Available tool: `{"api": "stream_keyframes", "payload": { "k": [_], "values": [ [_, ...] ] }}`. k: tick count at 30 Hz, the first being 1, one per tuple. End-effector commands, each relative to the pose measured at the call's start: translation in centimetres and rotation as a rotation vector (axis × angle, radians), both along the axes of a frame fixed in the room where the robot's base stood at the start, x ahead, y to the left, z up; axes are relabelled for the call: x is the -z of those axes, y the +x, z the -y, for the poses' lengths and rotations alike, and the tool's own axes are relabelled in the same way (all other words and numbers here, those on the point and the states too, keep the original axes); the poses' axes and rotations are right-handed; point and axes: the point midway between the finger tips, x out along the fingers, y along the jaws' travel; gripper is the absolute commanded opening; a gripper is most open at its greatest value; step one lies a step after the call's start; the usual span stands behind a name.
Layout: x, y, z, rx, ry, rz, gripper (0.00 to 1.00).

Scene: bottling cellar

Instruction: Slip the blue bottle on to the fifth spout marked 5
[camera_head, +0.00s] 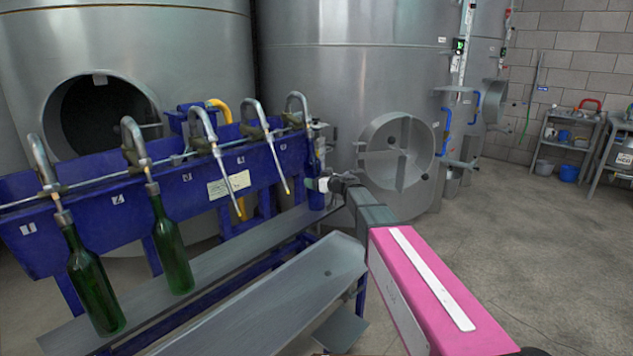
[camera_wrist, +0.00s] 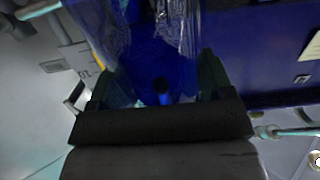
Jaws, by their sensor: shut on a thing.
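The blue bottle (camera_head: 316,186) is upright at the right end of the blue filler, partly covered by my gripper (camera_head: 328,184). In the wrist view the see-through blue bottle (camera_wrist: 150,55) sits between the two fingers of my gripper (camera_wrist: 158,82), which is shut on it. The fifth spout (camera_head: 297,100) is the rightmost curved metal pipe, and its lower end comes down close above the bottle's neck. I cannot tell whether its tip is inside the neck. The number 5 mark is not readable here.
Green bottles hang at the first spout (camera_head: 85,280) and second spout (camera_head: 170,245). The third spout (camera_head: 205,130) and fourth spout (camera_head: 262,130) are bare. A grey trough (camera_head: 290,290) lies in front, and a steel tank (camera_head: 340,80) stands behind. Floor to the right is clear.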

Motion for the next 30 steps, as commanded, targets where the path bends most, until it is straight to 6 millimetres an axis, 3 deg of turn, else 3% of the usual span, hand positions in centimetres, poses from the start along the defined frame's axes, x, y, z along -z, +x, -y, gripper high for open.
{"api": "stream_keyframes", "payload": {
  "k": [30],
  "values": [
    [0.77, -0.07, 0.13, 0.0, 0.0, 0.0, 0.35]
  ]
}}
